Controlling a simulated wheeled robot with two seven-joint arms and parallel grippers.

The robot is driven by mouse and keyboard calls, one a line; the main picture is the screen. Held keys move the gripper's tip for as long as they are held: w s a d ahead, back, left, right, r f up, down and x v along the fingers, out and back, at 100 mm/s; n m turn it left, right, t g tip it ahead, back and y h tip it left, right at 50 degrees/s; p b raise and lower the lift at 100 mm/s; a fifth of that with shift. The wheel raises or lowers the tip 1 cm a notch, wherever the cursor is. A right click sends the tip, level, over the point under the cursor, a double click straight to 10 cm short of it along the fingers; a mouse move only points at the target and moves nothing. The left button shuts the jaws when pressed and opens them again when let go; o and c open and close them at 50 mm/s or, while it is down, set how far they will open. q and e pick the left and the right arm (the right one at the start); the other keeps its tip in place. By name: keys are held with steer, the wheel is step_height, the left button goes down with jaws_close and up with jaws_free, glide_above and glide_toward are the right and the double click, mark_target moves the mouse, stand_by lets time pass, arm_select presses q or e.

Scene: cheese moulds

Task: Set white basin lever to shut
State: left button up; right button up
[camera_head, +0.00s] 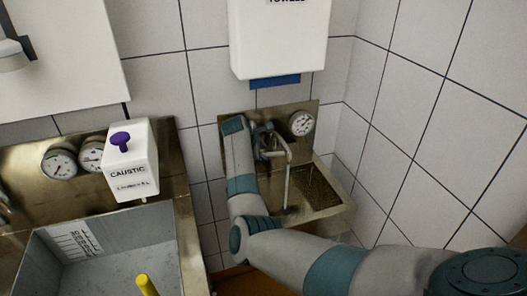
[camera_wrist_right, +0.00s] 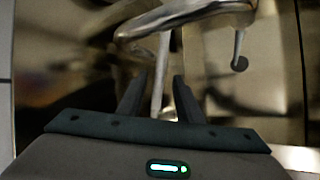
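A small basin (camera_head: 318,190) in a brass-like metal finish stands in the wall corner. A metal tap (camera_head: 288,165) with a downward pipe rises at its back. No white basin lever can be told apart in the head view. My right arm reaches in, and its gripper (camera_head: 266,131) is at the tap, partly hiding it. In the right wrist view my right gripper (camera_wrist_right: 158,82) has its two fingers apart. A thin metal rod (camera_wrist_right: 162,70) shows between or behind them; contact cannot be told. A curved metal tap part (camera_wrist_right: 185,20) lies beyond. My left gripper is not in view.
A white towel dispenser (camera_head: 280,40) hangs above the small basin, and a round gauge (camera_head: 301,123) sits on its backplate. Left are a large grey sink (camera_head: 110,262), a white caustic dispenser (camera_head: 131,160) and two gauges (camera_head: 60,165). Tiled walls close off the right.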

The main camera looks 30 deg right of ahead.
steer(key=shift+w+d+f, duration=0.2)
steer(key=shift+d+f, duration=0.2)
steer(key=shift+f, duration=0.15)
jaws_close()
